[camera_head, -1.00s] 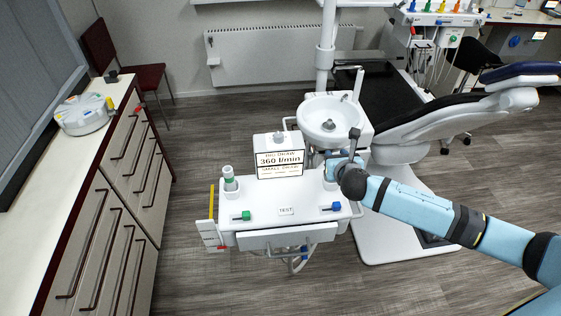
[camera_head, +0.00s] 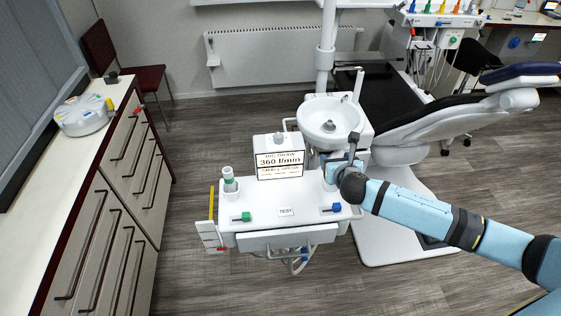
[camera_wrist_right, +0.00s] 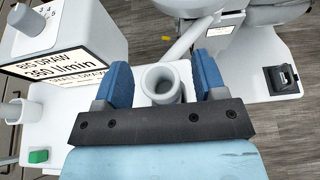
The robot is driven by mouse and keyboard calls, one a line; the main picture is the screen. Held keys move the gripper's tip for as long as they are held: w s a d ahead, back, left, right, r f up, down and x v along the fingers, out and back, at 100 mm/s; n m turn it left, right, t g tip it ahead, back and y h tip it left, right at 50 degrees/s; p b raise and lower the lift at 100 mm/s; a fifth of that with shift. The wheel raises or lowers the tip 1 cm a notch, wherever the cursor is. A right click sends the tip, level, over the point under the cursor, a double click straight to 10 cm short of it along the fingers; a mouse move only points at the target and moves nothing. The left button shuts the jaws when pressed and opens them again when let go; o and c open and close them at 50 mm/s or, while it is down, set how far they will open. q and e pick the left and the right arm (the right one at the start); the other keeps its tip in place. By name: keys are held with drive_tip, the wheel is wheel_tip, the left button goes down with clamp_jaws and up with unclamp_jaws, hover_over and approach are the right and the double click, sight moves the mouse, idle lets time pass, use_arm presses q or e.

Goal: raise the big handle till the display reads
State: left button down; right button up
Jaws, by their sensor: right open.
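The display (camera_head: 280,164) on the white box of the dental cart reads "BIG DRAW 360 l/min", with a smaller "SMALL DRAW" line under it; that value is too small to read. It shows partly in the right wrist view (camera_wrist_right: 62,65). My right gripper (camera_wrist_right: 161,72) is open, its blue fingers on either side of a grey tubular handle (camera_wrist_right: 162,84) with an open top. I see gaps between handle and fingers. In the head view my right gripper (camera_head: 340,167) covers most of this handle. A second handle (camera_head: 229,179) with a green band stands upright at the cart's left. My left gripper is out of view.
The cart top (camera_head: 262,203) carries a green knob (camera_head: 242,217), a blue knob (camera_head: 332,209) and a TEST label (camera_head: 286,211). A white basin (camera_head: 325,112) stands close behind my right gripper. A counter (camera_head: 48,175) runs along the left. Floor is free between counter and cart.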

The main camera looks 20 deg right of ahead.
drive_tip(key=b+v, duration=0.2)
drive_tip(key=v, duration=1.1)
drive_tip(key=s+a+f+m+y, duration=0.2)
drive_tip(key=s+a+f+m, duration=0.2)
drive_tip(key=m, duration=0.6)
drive_tip(key=s+a+f+m+g+y, duration=0.1)
drive_tip(key=s+a+f+m+y, duration=0.1)
drive_tip(key=s+a+f+m, duration=0.3)
drive_tip(key=s+a+f+m+g+y, duration=0.1)
drive_tip(key=s+a+f+m, duration=0.4)
drive_tip(key=f+m, duration=0.5)
drive_tip(key=s+m+y, duration=0.1)
drive_tip(key=m, duration=0.4)
drive_tip(key=shift+s+f+m, duration=0.2)
drive_tip(key=shift+s+m, duration=0.1)
drive_tip(key=shift+s, duration=0.1)
